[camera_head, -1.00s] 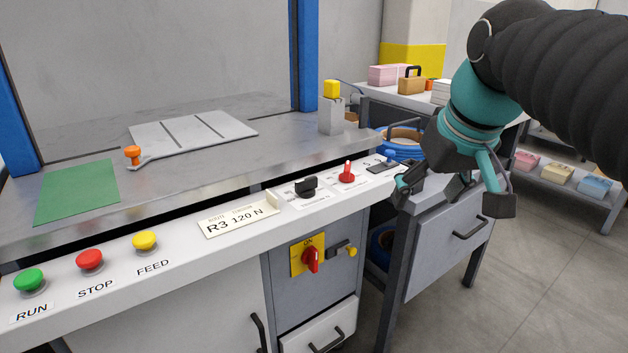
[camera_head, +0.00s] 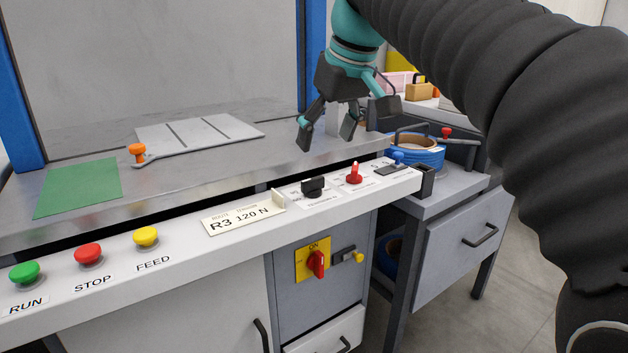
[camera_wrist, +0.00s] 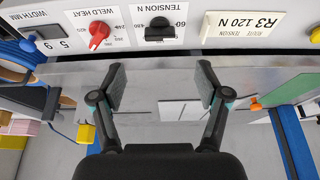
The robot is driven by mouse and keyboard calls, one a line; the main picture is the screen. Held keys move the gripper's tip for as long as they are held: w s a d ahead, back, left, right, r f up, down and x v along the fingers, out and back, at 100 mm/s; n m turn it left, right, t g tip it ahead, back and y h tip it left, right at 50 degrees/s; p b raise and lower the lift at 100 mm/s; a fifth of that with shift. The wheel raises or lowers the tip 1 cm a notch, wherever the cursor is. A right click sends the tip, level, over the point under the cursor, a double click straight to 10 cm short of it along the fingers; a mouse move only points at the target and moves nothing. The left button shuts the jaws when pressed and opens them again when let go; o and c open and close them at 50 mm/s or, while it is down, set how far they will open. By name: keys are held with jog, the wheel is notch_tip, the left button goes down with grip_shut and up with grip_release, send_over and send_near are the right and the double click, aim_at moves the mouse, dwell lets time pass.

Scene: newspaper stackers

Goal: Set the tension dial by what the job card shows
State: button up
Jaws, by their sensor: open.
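The job card (camera_head: 243,217) reads R3 and 120 N and stands on the white control panel; it also shows upside down in the wrist view (camera_wrist: 243,25). The tension dial, a black knob (camera_head: 313,187), is to the right of the card. In the wrist view the black knob (camera_wrist: 160,30) sits by the label TENSION N, with 60 and 480 partly readable. My gripper (camera_head: 328,135) is open and empty, above the panel's back edge near the dial, apart from it. In the wrist view its fingers (camera_wrist: 160,92) are spread below the dial.
The red weld heat dial (camera_head: 354,175) is just right of the tension dial, with the width control (camera_head: 397,160) beyond it. RUN (camera_head: 24,272), STOP (camera_head: 88,254) and FEED (camera_head: 146,237) buttons are at left. A red-on-yellow switch (camera_head: 316,263) is below.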

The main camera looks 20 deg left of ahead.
aim_at(314, 179)
jog(key=b+x, duration=0.2)
jog(key=x, duration=0.7)
jog(key=shift+w+f, duration=0.1)
jog(key=shift+f, duration=0.15)
jog(key=c, duration=1.2)
